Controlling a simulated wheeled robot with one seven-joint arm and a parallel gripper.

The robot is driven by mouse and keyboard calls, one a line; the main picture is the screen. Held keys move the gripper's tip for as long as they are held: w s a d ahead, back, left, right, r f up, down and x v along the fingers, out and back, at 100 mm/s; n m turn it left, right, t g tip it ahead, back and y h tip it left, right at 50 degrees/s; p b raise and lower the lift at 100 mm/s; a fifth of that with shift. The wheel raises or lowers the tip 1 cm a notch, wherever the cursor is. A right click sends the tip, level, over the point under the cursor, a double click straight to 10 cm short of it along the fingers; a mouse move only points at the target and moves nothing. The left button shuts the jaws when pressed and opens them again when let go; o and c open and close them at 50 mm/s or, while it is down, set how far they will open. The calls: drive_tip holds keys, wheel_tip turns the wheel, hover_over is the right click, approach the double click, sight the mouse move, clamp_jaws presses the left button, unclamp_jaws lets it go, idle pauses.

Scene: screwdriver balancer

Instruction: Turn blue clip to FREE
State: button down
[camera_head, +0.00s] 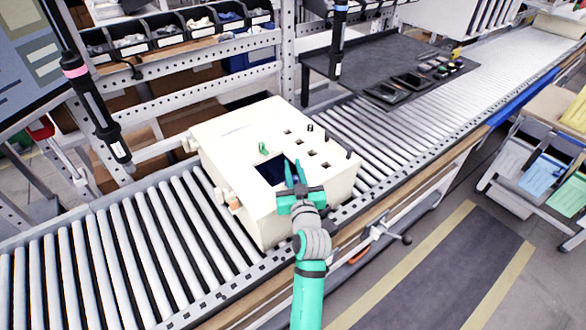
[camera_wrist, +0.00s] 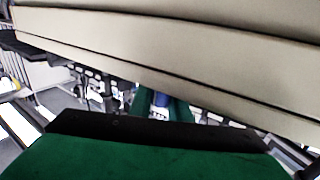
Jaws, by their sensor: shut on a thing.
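My gripper (camera_head: 294,174) is teal, with its two fingers upright and close together at the near edge of the cream box (camera_head: 225,145). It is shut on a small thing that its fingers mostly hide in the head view. In the wrist view, a blue piece (camera_wrist: 158,99) shows between the green fingers; it may be the blue clip, but I cannot tell for certain. I cannot read any FREE mark or see which way the clip is turned. A small green clip (camera_head: 262,147) stands on the box's top, left of my gripper.
The box sits on a roller conveyor (camera_head: 150,240) and has a dark blue recess or panel (camera_head: 273,170) beside my gripper. Hanging screwdrivers with a pink band (camera_head: 92,100) and a blue band (camera_head: 338,40) are clear of my arm. A dark mat (camera_head: 360,65) holds trays.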

sight(282, 185)
drive_tip(key=shift+s+a+n+g+y, duration=0.55)
drive_tip(key=shift+s+n+g+y, duration=0.1)
drive_tip(key=shift+n+g+y, duration=2.05)
drive_tip(key=shift+s+a+n+g+y, duration=0.6)
drive_tip(key=shift+n+g+y, duration=1.8)
drive_tip(key=shift+g, duration=0.65)
drive_tip(key=shift+s+a+n+g+y, duration=0.6)
drive_tip(key=shift+n+g+y, duration=1.7)
drive_tip(key=shift+n+g, duration=0.5)
drive_tip(key=shift+s+f, duration=0.1)
drive_tip(key=c, duration=1.7)
unclamp_jaws()
drive_tip(key=shift+o, duration=0.2)
drive_tip(key=shift+d, duration=0.15)
